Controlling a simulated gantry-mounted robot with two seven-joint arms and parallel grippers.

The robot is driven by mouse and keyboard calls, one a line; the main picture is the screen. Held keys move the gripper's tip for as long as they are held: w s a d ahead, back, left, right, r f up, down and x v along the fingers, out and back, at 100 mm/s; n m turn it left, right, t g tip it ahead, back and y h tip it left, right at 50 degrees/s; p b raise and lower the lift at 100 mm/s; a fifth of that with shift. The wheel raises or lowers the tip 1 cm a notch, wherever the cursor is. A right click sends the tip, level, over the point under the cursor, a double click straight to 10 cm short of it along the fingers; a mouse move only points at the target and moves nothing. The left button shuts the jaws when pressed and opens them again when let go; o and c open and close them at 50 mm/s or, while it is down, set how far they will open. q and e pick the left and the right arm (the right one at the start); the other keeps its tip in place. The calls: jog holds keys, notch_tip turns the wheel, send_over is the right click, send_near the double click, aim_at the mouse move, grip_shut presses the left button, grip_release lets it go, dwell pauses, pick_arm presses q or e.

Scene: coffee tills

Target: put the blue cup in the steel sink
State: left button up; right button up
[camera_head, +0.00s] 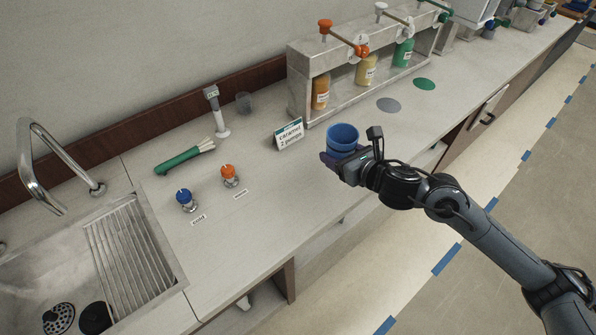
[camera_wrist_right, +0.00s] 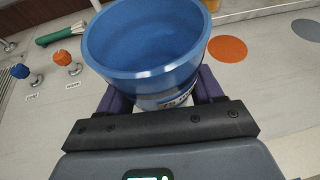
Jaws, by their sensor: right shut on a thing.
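The blue cup (camera_head: 343,137) is held upright in my right gripper (camera_head: 337,158) over the counter, right of the small sign. In the right wrist view the cup (camera_wrist_right: 145,45) fills the upper middle, between the two purple fingers of the right gripper (camera_wrist_right: 160,100). The cup looks empty and has a pale label low on its side. The steel sink (camera_head: 35,270) is at the lower left in the head view, with a ribbed drainer (camera_head: 125,250) on its right side and dark drains at its bottom. My left gripper is not in view.
A chrome faucet (camera_head: 40,165) arches at the sink. A pump-bottle rack (camera_head: 345,75) stands behind the cup.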

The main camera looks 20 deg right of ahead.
jog(key=b, duration=0.2)
send_over(300, 175)
notch_tip(300, 175, down, 6)
jog(key=shift+f, duration=0.1)
jog(key=shift+f+b, duration=0.35)
jog(key=shift+f, duration=1.7)
jog(key=shift+f, duration=0.1)
jog(key=o, duration=1.1)
jog(key=shift+c, duration=0.2)
